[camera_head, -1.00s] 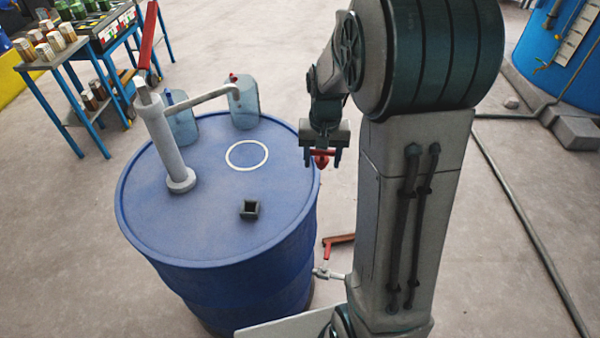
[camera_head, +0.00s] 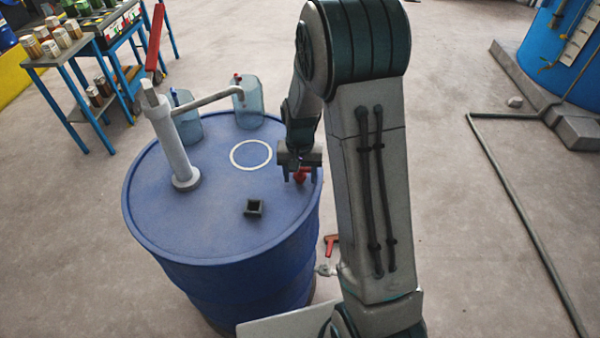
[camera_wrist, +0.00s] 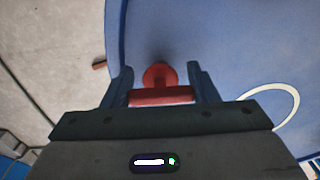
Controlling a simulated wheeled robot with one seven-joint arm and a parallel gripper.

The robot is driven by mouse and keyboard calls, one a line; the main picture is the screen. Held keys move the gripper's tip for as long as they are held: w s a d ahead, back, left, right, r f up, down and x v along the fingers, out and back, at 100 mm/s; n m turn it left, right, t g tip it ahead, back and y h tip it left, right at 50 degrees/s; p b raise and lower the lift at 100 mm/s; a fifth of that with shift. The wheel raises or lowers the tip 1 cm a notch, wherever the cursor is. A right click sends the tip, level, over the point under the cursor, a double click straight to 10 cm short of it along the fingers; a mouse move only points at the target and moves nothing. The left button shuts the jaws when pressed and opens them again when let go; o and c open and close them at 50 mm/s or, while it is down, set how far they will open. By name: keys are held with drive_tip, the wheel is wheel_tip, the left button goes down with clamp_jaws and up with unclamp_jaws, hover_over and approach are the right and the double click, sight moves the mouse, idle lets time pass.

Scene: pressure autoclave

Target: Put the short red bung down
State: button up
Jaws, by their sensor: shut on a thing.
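The short red bung (camera_head: 301,174) is in my gripper (camera_head: 299,178), over the right edge of the blue drum's top (camera_head: 210,215). In the wrist view the red bung (camera_wrist: 160,76) shows between the two fingers of my gripper (camera_wrist: 163,84), with a red crosspiece nearer the palm. The drum top (camera_wrist: 230,50) lies beyond it, and a small dark patch shows just past the bung. I cannot tell whether the bung touches the drum top.
A white ring (camera_head: 251,155) is painted on the drum top. A pump with a spout (camera_head: 175,140), two clear bluish jugs (camera_head: 247,105) and a small dark square block (camera_head: 254,207) are on or by the drum. A red-handled tap (camera_head: 330,245) sticks out at its right side.

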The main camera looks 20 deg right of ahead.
sight(300, 177)
drive_tip(key=shift+f, duration=0.15)
drive_tip(key=o, duration=0.6)
drive_tip(key=shift+f, duration=0.1)
drive_tip(key=shift+c, duration=0.2)
drive_tip(key=o, duration=0.4)
wheel_tip(300, 177, up, 12)
drive_tip(key=shift+f+b, duration=0.15)
drive_tip(key=shift+b, duration=0.25)
drive_tip(key=s+r+n+t, duration=0.1)
drive_tip(key=s+r+n, duration=0.1)
drive_tip(key=s, duration=0.8)
drive_tip(key=s+r+n+t, duration=0.1)
drive_tip(key=s+r, duration=0.3)
drive_tip(key=s, duration=0.7)
drive_tip(key=shift+r+n+t, duration=0.4)
drive_tip(key=shift+t, duration=0.2)
